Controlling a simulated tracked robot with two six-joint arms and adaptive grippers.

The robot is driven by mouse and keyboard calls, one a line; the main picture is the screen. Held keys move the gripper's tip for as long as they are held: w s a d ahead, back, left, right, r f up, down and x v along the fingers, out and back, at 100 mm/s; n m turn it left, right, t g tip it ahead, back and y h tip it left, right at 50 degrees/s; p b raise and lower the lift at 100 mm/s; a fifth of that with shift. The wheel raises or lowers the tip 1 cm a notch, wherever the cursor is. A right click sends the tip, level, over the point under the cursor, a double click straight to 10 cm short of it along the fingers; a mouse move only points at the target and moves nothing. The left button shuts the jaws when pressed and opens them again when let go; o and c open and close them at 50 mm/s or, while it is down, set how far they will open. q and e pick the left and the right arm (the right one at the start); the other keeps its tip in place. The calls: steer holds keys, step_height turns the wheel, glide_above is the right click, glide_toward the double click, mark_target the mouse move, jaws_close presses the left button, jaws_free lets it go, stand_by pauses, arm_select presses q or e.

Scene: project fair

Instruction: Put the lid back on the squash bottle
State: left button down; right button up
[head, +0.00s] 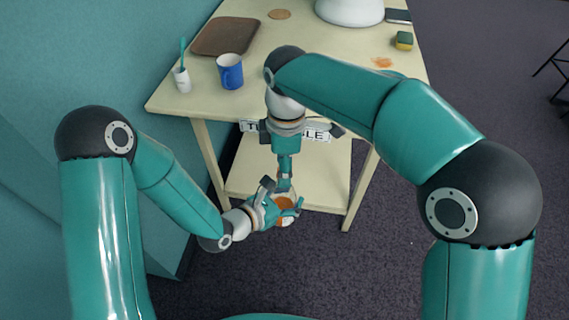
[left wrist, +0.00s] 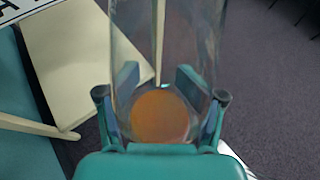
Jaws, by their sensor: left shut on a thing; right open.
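My left gripper (head: 283,208) is shut on the clear squash bottle (head: 286,202), which has orange squash inside. The left wrist view shows the bottle (left wrist: 160,115) between the two fingers, with its clear wall rising out of the picture. My right gripper (head: 285,183) points down, with its fingertips right above the bottle or close to its top. It is open, seen edge-on, so the gap between its fingers does not show. I cannot make out the lid in either view; the bottle's mouth is hidden or too small to tell.
A pale table (head: 180,101) stands ahead with a lower shelf (head: 315,190). On it are a brown tray (head: 225,37), a blue mug (head: 230,72), a white cup with a toothbrush (head: 182,80), a brown disc (head: 280,14), a sponge (head: 404,40) and an orange stain (head: 382,62).

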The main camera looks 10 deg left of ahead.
steer(key=shift+r, duration=0.1)
steer(key=shift+w+d+r, duration=0.1)
steer(key=shift+r, duration=2.1)
steer(key=shift+c, duration=0.4)
steer(key=shift+r+n, duration=1.1)
steer(key=shift+r, duration=0.65)
steer(key=shift+f, duration=0.1)
steer(key=shift+f, duration=3.95)
